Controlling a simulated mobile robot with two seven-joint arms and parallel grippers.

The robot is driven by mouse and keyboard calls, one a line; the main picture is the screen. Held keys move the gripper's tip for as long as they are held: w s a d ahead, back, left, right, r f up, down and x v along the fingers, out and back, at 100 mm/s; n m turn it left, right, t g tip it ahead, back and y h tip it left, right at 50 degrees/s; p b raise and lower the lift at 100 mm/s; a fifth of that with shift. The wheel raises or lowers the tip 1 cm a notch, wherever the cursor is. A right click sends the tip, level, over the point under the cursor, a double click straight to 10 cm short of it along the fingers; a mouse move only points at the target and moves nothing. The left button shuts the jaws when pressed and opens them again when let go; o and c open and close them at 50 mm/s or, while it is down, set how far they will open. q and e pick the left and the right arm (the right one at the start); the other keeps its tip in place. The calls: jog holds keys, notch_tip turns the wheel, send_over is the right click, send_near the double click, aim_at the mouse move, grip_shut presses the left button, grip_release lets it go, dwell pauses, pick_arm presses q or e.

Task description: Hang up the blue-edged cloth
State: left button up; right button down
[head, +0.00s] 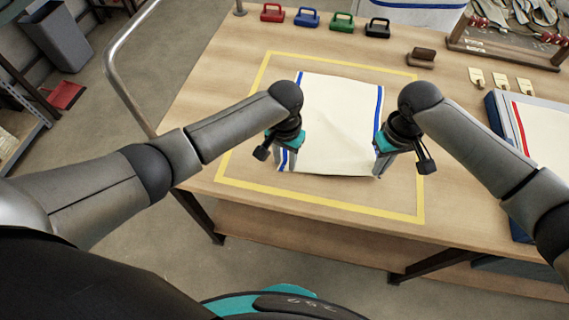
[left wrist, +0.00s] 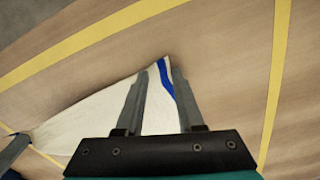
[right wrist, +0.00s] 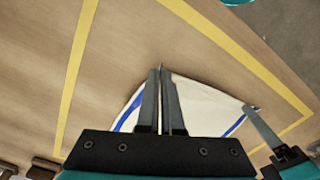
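The blue-edged cloth (head: 338,110) is cream with a blue stripe along its left and right edges. It lies spread on the table, inside a yellow outlined rectangle (head: 240,190). My left gripper (head: 284,152) is at its near left corner; in the left wrist view the fingers (left wrist: 160,85) stand apart with the cloth corner (left wrist: 158,105) between them. My right gripper (head: 383,158) is at the near right corner; in the right wrist view its fingers (right wrist: 161,85) are close together on the cloth (right wrist: 200,105). The arms hide parts of both side edges.
Red (head: 273,13), blue (head: 307,17), green (head: 342,22) and black (head: 377,28) handled clips line the back edge. A brown block (head: 421,57), pale tags (head: 476,77) and a red-edged cloth stack (head: 545,135) are at right. A metal rail (head: 125,85) borders the left side.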

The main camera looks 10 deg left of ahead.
pick_arm(q)
jog(key=shift+s+a+f, duration=0.1)
jog(key=shift+s+f, duration=0.05)
jog(key=shift+f, duration=0.05)
grip_shut()
jog(key=shift+a, duration=0.2)
dwell(0.4)
jog(key=shift+r, duration=2.6)
